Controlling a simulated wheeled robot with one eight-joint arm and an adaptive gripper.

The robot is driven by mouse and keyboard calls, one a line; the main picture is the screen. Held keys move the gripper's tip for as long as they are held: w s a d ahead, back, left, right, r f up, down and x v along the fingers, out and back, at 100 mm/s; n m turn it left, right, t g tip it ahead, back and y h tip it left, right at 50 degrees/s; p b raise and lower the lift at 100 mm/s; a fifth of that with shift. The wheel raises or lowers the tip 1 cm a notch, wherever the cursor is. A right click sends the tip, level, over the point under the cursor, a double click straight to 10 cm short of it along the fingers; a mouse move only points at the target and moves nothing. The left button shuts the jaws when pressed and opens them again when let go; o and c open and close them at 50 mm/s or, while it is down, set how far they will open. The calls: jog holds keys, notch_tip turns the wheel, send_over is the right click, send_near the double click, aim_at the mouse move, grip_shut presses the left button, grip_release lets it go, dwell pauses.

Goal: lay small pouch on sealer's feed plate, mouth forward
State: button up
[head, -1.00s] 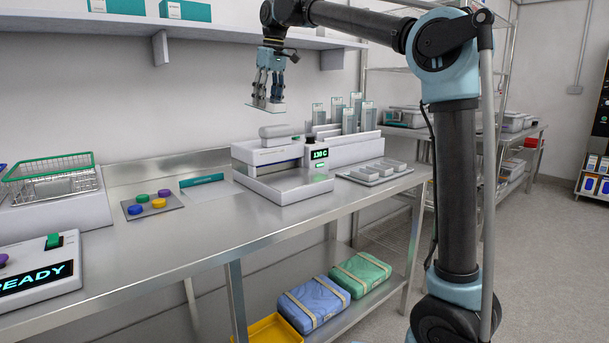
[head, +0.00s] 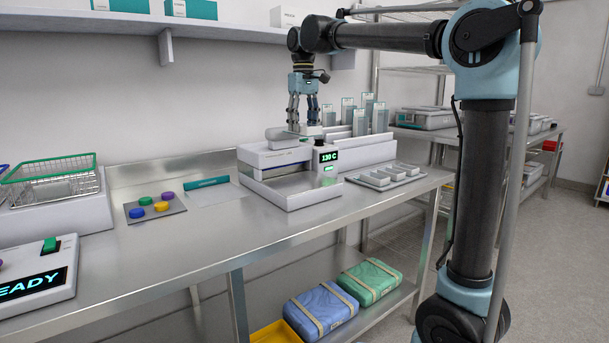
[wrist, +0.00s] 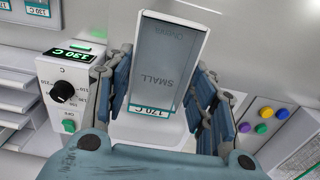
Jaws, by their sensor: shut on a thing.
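My gripper (head: 304,124) is above the right part of the sealer, pointing down. In the wrist view its fingers (wrist: 160,115) are shut on a small pouch (wrist: 163,62), grey and marked SMALL, with a temperature label at its near end. In the head view the pouch is mostly hidden by the fingers and the sealer. In the wrist view the display (wrist: 72,53) and a black knob (wrist: 63,92) lie left of the pouch.
A rack of upright pouches (head: 366,117) stands behind and right of the sealer. A tray of pale blocks (head: 385,178) lies to its right. Coloured discs (head: 156,206) and a wire basket (head: 48,180) are to the left. A shelf (head: 230,29) hangs above. The front bench strip is clear.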

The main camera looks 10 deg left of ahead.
aim_at(303, 182)
notch_tip(303, 182, down, 16)
jog(key=shift+f, duration=0.25)
jog(key=o, duration=0.7)
notch_tip(303, 182, up, 12)
jog(key=shift+r, duration=0.1)
jog(key=s+d+f+m+t, duration=0.15)
jog(key=s+d+f, duration=0.3)
jog(key=d, duration=0.85)
jog(key=s+d+f+m+g, duration=0.1)
jog(key=s+d+f+m, duration=0.35)
jog(key=d, duration=0.85)
jog(key=s+d+f+m, duration=0.1)
jog(key=s+d+f, duration=0.4)
jog(key=f, duration=0.3)
jog(key=s+d+f+m+t, duration=0.1)
jog(key=s+d+f, duration=0.3)
jog(key=f, duration=0.3)
jog(key=s+d+f+m, duration=0.1)
jog(key=s+d+f, duration=0.4)
jog(key=f, duration=0.3)
jog(key=shift+s+d+f+m+t, duration=0.3)
jog(key=shift+d+f+t, duration=0.05)
jog(key=shift+d, duration=0.1)
